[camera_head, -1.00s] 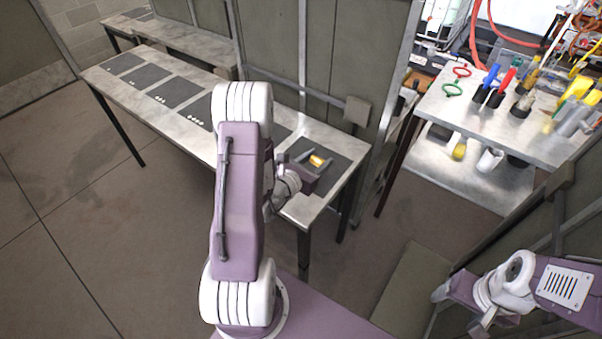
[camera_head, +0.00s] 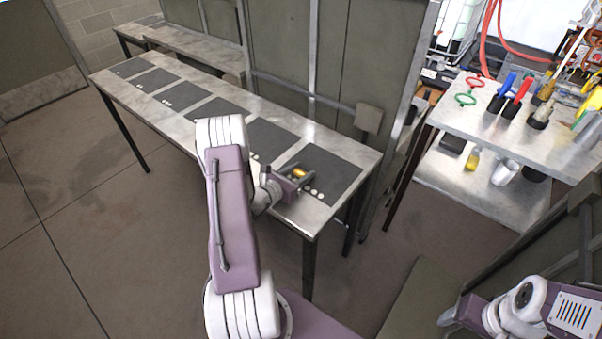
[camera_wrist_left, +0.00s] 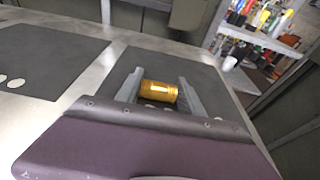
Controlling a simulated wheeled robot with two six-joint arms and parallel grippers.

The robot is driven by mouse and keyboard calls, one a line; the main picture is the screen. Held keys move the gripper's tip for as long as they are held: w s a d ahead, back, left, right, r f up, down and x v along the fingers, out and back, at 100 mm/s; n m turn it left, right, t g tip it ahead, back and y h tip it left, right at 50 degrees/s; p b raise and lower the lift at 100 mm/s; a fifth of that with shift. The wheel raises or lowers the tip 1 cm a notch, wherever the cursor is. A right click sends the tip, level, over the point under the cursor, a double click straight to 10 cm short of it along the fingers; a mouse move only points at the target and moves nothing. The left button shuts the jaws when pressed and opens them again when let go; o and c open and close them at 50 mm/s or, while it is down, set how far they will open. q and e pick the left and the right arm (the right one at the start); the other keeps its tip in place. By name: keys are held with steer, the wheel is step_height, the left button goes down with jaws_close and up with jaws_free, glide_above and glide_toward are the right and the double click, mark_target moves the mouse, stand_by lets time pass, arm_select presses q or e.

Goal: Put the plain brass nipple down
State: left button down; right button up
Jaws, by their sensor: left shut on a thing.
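The plain brass nipple (camera_wrist_left: 158,92) is a short gold cylinder lying crosswise between the two grey fingers of my left gripper (camera_wrist_left: 160,90). It also shows as a small gold spot in the head view (camera_head: 299,173). My left gripper (camera_head: 298,175) is shut on it, over the near left part of the nearest dark mat (camera_head: 335,172) on the long table. Whether the nipple touches the mat cannot be told. My right gripper (camera_head: 447,318) is at the lower right, away from the table; its fingers are too unclear to judge.
At the right, a second table (camera_head: 460,117) holds coloured tools in black cups.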

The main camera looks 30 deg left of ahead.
arm_select(q)
steer(key=shift+r, duration=0.1)
steer(key=shift+d, duration=0.1)
steer(key=c, duration=0.7)
jaws_free()
steer(key=shift+f, duration=0.2)
